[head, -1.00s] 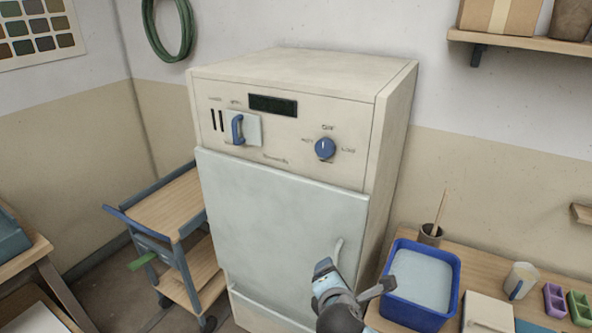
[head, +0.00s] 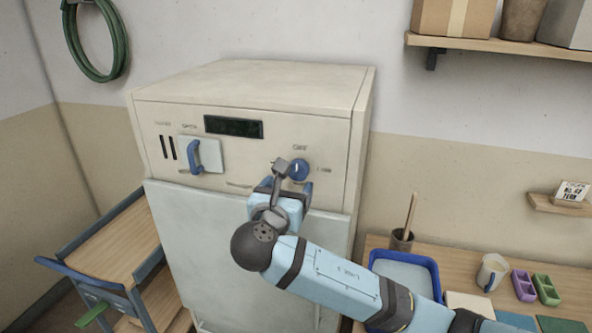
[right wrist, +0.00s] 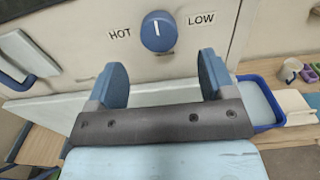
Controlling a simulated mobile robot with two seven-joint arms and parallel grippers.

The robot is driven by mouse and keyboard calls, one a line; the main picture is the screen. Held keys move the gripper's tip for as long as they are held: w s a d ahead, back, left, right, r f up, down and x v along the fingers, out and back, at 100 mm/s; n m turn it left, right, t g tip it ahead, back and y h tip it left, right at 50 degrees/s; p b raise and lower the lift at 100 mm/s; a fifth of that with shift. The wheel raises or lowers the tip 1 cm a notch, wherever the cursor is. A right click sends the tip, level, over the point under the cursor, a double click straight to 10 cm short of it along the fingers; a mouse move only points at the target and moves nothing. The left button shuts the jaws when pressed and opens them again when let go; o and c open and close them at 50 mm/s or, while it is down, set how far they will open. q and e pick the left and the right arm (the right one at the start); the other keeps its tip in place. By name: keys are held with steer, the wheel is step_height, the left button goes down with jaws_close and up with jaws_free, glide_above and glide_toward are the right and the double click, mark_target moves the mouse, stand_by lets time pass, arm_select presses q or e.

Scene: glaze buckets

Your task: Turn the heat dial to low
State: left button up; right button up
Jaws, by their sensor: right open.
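The blue round heat dial (head: 299,170) is on the upper right of the cream kiln's front panel. In the right wrist view the dial (right wrist: 159,31) has a white mark pointing up, between the labels HOT on its left and LOW on its right. My right gripper (head: 290,178) is in front of the panel at the dial. In the right wrist view its two blue fingers (right wrist: 160,77) are apart, with the dial just beyond them and between their lines. The gripper is open and empty. It partly hides the dial in the head view. My left gripper is not in view.
The kiln (head: 250,80) has a blue handle (head: 194,156) on a small plate and a dark display (head: 233,127) left of the dial. A blue tub (head: 405,265) stands on the bench at right. A cart (head: 110,245) stands at left.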

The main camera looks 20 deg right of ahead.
mark_target(297, 173)
steer(key=x, duration=0.7)
steer(key=shift+p, duration=0.4)
steer(key=c, duration=0.9)
